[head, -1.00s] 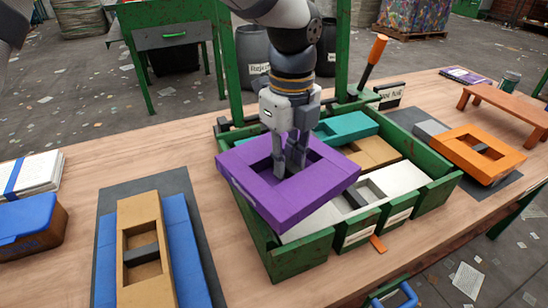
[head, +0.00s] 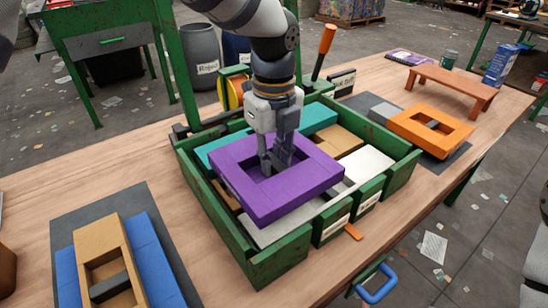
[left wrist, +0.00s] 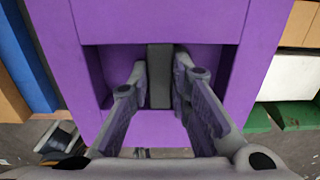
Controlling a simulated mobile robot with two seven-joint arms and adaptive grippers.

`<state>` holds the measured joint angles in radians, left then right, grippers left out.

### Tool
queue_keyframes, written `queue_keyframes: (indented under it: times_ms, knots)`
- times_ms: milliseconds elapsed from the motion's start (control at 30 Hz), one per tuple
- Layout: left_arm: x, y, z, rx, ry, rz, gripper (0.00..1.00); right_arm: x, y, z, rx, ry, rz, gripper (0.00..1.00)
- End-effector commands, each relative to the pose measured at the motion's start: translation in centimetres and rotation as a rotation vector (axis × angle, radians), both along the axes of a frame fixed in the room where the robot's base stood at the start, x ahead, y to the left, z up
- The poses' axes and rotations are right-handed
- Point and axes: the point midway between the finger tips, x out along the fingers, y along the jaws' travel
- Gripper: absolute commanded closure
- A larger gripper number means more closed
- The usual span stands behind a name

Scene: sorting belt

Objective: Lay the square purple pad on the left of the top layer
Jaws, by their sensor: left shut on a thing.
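The square purple pad (head: 277,205) is a thick frame with a recess in its middle. My left gripper (head: 276,163) is shut on the dark bar (left wrist: 160,75) inside that recess, seen in the left wrist view. The pad hangs over the left and middle of the green crate (head: 213,225); whether it touches the blocks below I cannot tell. In the crate lie teal (head: 322,119), tan (head: 341,143) and white (head: 366,163) blocks, partly hidden by the pad. My right gripper is not in view.
A tan pad on blue blocks (head: 152,258) lies on a dark mat at front left. An orange pad (head: 430,130) lies on another mat at right. An orange-handled tool (head: 324,48) stands upright behind the crate. A small wooden bench (head: 453,83) stands at back right.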

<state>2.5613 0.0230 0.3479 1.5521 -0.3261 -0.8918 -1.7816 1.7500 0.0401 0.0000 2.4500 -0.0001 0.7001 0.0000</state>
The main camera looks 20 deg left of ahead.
Motion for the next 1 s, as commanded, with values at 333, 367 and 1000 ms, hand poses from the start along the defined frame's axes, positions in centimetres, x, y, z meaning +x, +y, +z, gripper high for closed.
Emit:
queue_keyframes:
  times_ms: [333, 367, 1000]
  knots:
    - [-0.1, -0.1, -0.1, 0.001, 0.002, 0.000, 1.00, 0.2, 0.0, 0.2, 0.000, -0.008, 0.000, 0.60]
    - [-0.1, 0.0, -0.2, 0.000, 0.002, 0.000, 1.00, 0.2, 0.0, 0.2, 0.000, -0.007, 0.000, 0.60]
    - [-0.1, -0.1, -4.3, 0.001, 0.002, 0.000, 1.00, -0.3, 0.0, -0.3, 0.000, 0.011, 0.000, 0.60]
